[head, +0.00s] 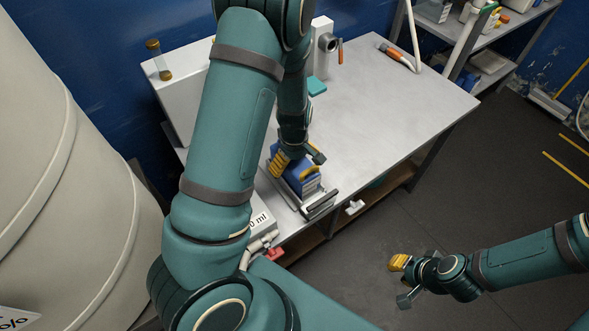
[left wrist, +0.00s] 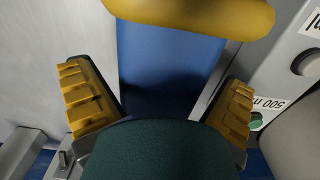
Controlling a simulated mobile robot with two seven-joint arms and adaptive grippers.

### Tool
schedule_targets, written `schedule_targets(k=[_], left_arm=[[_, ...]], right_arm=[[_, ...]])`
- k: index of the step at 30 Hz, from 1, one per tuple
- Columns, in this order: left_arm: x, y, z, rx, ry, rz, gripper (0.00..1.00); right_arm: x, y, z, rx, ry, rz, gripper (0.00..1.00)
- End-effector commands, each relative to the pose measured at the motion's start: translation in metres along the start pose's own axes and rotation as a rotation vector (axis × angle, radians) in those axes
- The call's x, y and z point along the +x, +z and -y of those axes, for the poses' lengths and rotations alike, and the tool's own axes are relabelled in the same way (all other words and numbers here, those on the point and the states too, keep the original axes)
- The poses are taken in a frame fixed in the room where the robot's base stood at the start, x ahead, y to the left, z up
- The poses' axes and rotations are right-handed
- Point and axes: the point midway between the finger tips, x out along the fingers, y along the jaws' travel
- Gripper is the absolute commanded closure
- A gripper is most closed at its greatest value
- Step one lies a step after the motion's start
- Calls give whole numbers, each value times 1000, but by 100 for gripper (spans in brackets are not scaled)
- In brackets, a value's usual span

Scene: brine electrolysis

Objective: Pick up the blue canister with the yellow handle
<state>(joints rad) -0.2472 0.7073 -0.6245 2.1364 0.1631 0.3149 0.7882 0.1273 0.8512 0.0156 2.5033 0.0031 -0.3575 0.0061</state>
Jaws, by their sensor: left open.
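The blue canister (head: 306,184) stands at the near edge of the grey table, on or in a metal holder, partly hidden by my left gripper. Its yellow handle (head: 309,173) is on top. In the left wrist view, the handle (left wrist: 190,14) crosses the top and the blue body (left wrist: 165,58) lies behind it. My left gripper (left wrist: 160,103) is open, its yellow pads apart with nothing between them; the handle is ahead of the pads. In the head view, this gripper (head: 294,160) is right over the canister. My right gripper (head: 398,264) is over the floor, away from the table; its jaw opening is unclear.
A metal holder (head: 318,206) is under the canister. A white box labelled "ml" (head: 262,222) is beside it at the front. A white cabinet (head: 180,97) is at the back left. The table (head: 385,105) is mostly clear to the right. A large pale tank (head: 60,170) is far left.

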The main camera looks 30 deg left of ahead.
Motion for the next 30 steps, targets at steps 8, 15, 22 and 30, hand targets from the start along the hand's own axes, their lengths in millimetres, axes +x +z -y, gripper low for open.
schedule_targets(k=[8,15,22,30], left_arm=[[0,0,0,0,0,0,73],[-1,0,-1,0,2,-1,73],[-13,0,-1,1,2,-1,73],[-61,0,-2,2,4,-2,73]], right_arm=[[0,0,0,0,0,0,75],[0,0,0,0,0,0,75],[-4,-2,2,1,0,-3,75],[-18,-8,7,5,2,-16,75]])
